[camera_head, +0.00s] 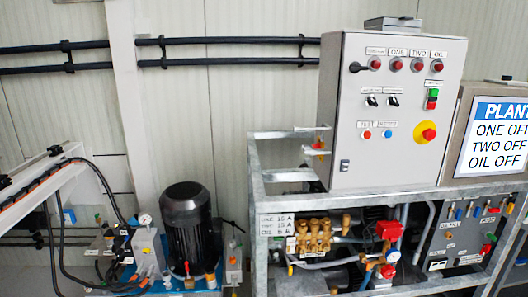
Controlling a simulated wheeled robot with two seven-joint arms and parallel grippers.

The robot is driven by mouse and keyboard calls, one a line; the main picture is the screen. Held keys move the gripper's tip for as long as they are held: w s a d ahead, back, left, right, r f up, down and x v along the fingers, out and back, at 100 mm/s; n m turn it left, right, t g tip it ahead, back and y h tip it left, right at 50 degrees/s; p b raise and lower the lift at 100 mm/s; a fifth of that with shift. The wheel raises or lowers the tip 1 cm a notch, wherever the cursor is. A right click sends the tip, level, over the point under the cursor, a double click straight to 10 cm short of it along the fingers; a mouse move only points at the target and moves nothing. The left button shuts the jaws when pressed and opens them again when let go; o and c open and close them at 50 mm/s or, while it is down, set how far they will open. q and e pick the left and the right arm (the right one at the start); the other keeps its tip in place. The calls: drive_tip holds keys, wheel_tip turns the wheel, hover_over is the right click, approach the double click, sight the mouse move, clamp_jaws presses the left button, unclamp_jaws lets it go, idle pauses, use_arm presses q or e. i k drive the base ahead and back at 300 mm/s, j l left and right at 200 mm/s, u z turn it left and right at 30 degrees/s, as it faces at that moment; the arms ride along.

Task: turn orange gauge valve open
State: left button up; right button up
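A small round gauge (393,256) with a pale dial sits low in the pump frame, right of the brass pump head (314,236). An orange-red part (388,271) lies just below this gauge; it is too small to tell whether it is the gauge valve or how its handle is turned. Another gauge (145,220) stands at the left, beside the black motor. A small orange-red fitting (319,145) is on the pipe at the left side of the grey control cabinet. Neither of my grippers is in view.
The grey control cabinet (395,110) stands above the galvanized frame (256,200), whose bars cross in front of the pump. A black motor (188,228) stands at the left. A valve panel (465,237) and a PLANT sign (498,136) are at the right.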

sight(367, 266)
drive_tip(key=i+l+z, duration=0.2)
drive_tip(key=i+l, duration=0.3)
drive_tip(key=l, duration=0.25)
drive_tip(key=i+l+z, duration=0.15)
drive_tip(key=i+l, duration=0.4)
drive_tip(key=l, duration=0.1)
